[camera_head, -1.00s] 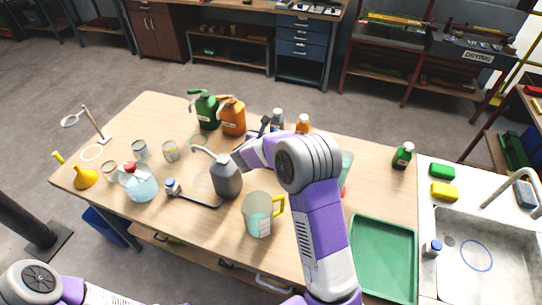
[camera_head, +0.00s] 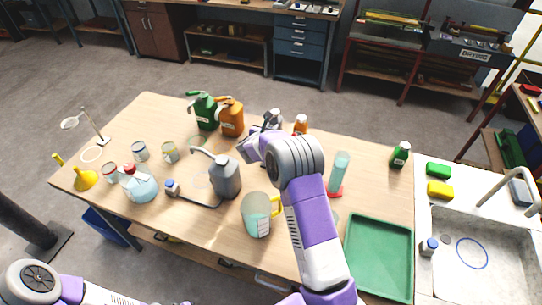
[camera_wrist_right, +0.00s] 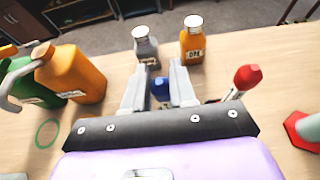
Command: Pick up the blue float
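A small blue rounded thing (camera_wrist_right: 160,88), which looks like the blue float, shows between the two fingers of my right gripper (camera_wrist_right: 159,68) in the right wrist view. The fingers are apart, with visible gaps on both sides of it. In the head view my right gripper (camera_head: 269,123) is over the far middle of the table, and it and the arm hide the blue thing. My left gripper is outside the view; only part of my left arm shows at the bottom left.
A grey bottle (camera_wrist_right: 146,45) and an orange bottle (camera_wrist_right: 192,40) stand just beyond the fingers. A red-tipped item (camera_wrist_right: 246,77) lies to their right. Orange (camera_head: 231,117) and green (camera_head: 206,112) jugs stand left. A green tray (camera_head: 378,257) lies at front right.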

